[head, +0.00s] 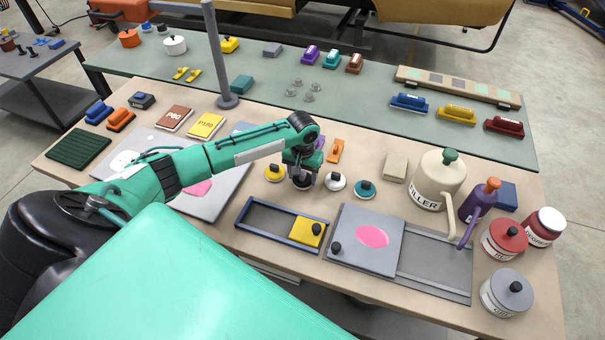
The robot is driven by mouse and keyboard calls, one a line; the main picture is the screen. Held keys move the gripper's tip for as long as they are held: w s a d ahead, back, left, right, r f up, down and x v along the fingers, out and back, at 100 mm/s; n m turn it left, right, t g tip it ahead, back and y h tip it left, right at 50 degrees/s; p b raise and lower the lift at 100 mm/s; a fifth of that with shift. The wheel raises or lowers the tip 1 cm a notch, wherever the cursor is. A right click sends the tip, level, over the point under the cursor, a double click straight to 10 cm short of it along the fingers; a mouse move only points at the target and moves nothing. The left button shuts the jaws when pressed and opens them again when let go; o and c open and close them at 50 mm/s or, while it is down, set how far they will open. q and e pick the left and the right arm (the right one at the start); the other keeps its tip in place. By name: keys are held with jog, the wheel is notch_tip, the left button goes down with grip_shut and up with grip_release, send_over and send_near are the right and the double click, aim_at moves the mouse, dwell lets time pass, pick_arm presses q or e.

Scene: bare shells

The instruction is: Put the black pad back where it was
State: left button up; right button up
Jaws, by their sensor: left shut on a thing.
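The black pad (302,184) is a small round disc under my left gripper (302,174), between a yellow pad (274,173) and a white pad (335,182). My left gripper points down and is shut on the black pad from above, hiding much of it. I cannot tell whether the pad touches the table or hangs just above it. A teal pad (364,189) sits to the right in the same row. My right gripper is not in view.
A blue-rimmed tray (262,236) with a yellow block (306,231) lies in front. A grey panel (365,238) with a pink patch lies to its right. The beige filler can (437,180) stands at right, and a grey post (222,60) rises behind my arm.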

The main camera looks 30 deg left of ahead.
aim_at(303, 173)
pick_arm(q)
jog(key=o, duration=0.9)
jog(key=shift+f, duration=0.1)
notch_tip(303, 173, up, 11)
jog(key=shift+b, duration=1)
jog(key=shift+r, duration=0.65)
jog(key=shift+s+f, duration=0.1)
